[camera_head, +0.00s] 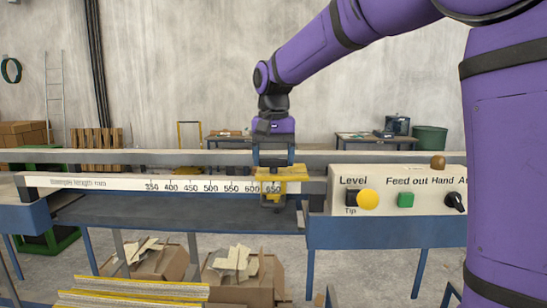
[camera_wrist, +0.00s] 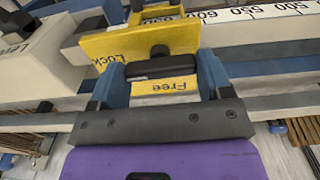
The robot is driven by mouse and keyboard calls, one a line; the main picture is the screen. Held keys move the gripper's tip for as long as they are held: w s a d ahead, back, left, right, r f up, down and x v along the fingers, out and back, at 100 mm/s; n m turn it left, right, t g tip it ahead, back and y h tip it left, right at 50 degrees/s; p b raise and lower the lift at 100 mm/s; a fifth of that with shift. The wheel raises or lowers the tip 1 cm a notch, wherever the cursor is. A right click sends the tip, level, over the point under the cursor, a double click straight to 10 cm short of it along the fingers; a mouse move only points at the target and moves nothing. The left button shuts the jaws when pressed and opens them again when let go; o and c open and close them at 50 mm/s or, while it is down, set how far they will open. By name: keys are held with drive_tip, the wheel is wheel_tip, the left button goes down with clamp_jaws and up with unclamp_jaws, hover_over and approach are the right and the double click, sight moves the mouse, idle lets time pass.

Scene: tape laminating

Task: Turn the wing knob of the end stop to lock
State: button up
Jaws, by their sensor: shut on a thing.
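The end stop is a yellow block (camera_wrist: 125,44) with a "Lock" mark at its left and a "Free" mark near the gripper in the wrist view. In the head view the yellow end stop (camera_head: 292,173) sits on the rail near the 650 mark. The black wing knob (camera_wrist: 160,66) lies between the blue fingers, crosswise from finger to finger, beside the "Free" mark. My gripper (camera_wrist: 157,74) is shut on the knob. In the head view my gripper (camera_head: 274,160) reaches down at the end stop, and the knob is hidden there.
The scale rail (camera_head: 110,184) runs left of the end stop. A control panel (camera_head: 385,178) with a yellow button, a green button and a black switch stands close on the right. Cardboard boxes (camera_head: 165,266) with offcuts stand below the bench.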

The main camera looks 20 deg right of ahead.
sight(274, 159)
drive_tip(key=shift+m, duration=0.3)
drive_tip(key=o, duration=0.9)
wheel_tip(274, 159, up, 11)
drive_tip(key=shift+f, duration=0.1)
idle(0.5)
drive_tip(key=s+d+f+n+t, duration=0.1)
drive_tip(key=s+f, duration=0.3)
drive_tip(key=s, duration=0.5)
drive_tip(key=s+d+f+n+t, duration=0.2)
drive_tip(key=s+f, duration=0.3)
drive_tip(key=s, duration=0.5)
drive_tip(key=s+d+f+n+t, duration=0.1)
drive_tip(key=s+d+f+t, duration=0.1)
drive_tip(key=s, duration=0.8)
drive_tip(key=shift+d+f+n, duration=0.2)
drive_tip(key=shift+d+f, duration=0.25)
drive_tip(key=shift+f, duration=0.2)
drive_tip(key=shift+d+f+n, duration=0.2)
drive_tip(key=shift+d+f, duration=0.25)
drive_tip(key=shift+f, duration=0.15)
